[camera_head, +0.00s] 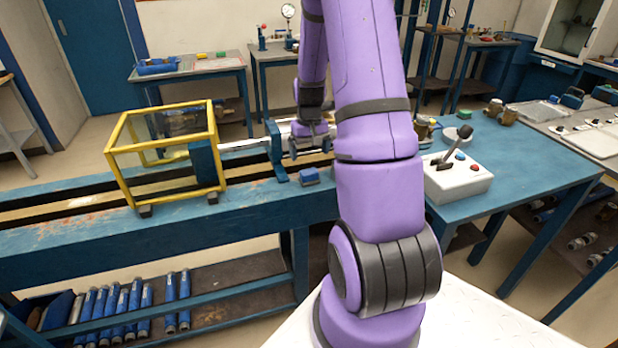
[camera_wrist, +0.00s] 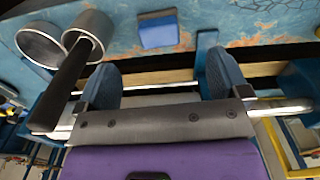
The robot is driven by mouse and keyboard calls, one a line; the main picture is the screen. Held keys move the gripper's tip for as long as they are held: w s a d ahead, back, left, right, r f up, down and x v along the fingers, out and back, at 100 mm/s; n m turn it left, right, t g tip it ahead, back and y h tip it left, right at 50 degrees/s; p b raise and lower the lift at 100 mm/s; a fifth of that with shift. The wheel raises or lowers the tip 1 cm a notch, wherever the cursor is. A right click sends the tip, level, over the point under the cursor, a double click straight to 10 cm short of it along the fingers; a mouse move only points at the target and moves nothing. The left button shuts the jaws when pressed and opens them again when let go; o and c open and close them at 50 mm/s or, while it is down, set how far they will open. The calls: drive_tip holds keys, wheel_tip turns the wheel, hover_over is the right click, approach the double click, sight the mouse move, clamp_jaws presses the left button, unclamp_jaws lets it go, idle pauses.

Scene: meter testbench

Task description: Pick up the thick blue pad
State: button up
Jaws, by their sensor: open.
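The thick blue pad (camera_head: 310,176) lies on the blue bench top in the head view, just in front of my gripper. It also shows in the wrist view (camera_wrist: 158,31) at top centre, with a lighter blue face and a darker edge. My gripper (camera_head: 308,148) is above the bench rail, slightly behind the pad, partly hidden by my purple arm. In the wrist view my gripper (camera_wrist: 163,75) is open, its two blue fingers wide apart with nothing between them. The pad is beyond the fingertips and apart from them.
A blue upright bracket (camera_head: 275,152) stands close left of my gripper, with a silver rod leading to a yellow-framed guard box (camera_head: 165,150). Metal cylinders with a dark handle (camera_wrist: 66,85) are left in the wrist view. A joystick box (camera_head: 458,177) sits on the right table.

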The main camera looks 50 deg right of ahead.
sight(310, 172)
wheel_tip(310, 172, down, 4)
drive_tip(key=shift+f, duration=0.25)
drive_tip(key=shift+w+d+f, duration=0.1)
drive_tip(key=shift+d+f, duration=0.05)
drive_tip(key=shift+f, duration=1.1)
drive_tip(key=shift+d+f, duration=0.15)
drive_tip(key=shift+f, duration=1.1)
drive_tip(key=shift+c, duration=0.4)
drive_tip(key=c, duration=0.9)
